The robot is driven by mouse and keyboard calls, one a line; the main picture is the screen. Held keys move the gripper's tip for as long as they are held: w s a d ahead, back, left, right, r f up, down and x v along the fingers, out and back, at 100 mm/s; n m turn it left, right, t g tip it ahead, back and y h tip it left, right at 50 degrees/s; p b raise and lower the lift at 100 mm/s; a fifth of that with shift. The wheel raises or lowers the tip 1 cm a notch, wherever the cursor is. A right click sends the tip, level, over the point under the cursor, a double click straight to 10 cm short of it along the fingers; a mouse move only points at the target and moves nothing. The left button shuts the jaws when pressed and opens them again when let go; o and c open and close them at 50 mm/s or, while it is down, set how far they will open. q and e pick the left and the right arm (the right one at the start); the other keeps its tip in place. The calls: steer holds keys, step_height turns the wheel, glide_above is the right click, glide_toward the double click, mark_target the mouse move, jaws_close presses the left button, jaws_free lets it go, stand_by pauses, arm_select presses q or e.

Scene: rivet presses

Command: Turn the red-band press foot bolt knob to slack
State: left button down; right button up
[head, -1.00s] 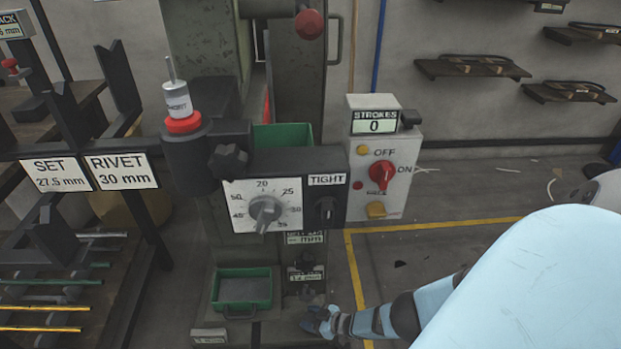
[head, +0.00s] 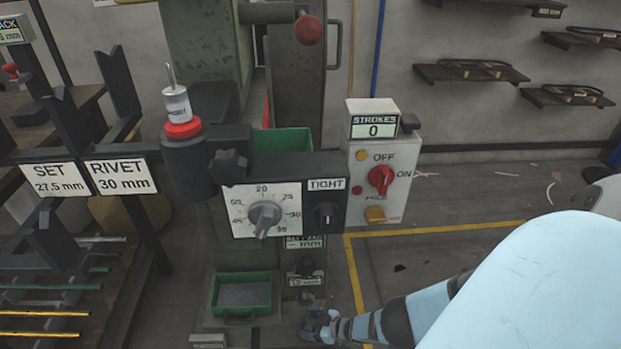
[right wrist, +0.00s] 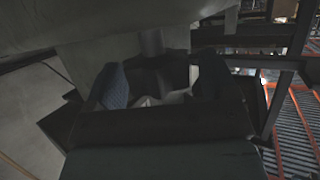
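The press with a red band (head: 183,130) on its post stands in the middle of the head view. Its front panel has a dark knob (head: 326,215) under a TIGHT label (head: 326,184) and a grey dial (head: 264,216). My right gripper (head: 318,326) is low, beside the press foot, far below the panel. In the dark right wrist view the gripper (right wrist: 164,82) has its two fingers spread apart. A pale grey shape (right wrist: 160,100) shows between them; I cannot tell what it is or whether they touch it. No foot bolt knob can be made out clearly. My left gripper is out of view.
A switch box (head: 383,190) with a red rotary switch and a STROKES counter reading 0 is right of the panel. A green bin (head: 241,313) sits at the press foot. A rod rack (head: 45,290) stands at left. The floor at right is mostly open.

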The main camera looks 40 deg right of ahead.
mark_target(309, 322)
steer(key=shift+s+d+r, duration=0.1)
steer(key=shift+s+r, duration=0.05)
steer(key=p+v, duration=0.2)
steer(key=shift+s+d+r, duration=0.1)
steer(key=shift+s+r, duration=0.1)
steer(key=shift+r, duration=0.05)
steer(key=shift+p+v, duration=0.65)
steer(key=shift+v, duration=0.3)
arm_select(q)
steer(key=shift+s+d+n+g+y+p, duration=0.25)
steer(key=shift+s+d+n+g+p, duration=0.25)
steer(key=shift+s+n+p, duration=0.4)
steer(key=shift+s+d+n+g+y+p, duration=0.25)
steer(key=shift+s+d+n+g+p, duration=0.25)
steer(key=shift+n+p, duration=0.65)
arm_select(e)
steer(key=v, duration=0.9)
steer(key=shift+f, duration=0.25)
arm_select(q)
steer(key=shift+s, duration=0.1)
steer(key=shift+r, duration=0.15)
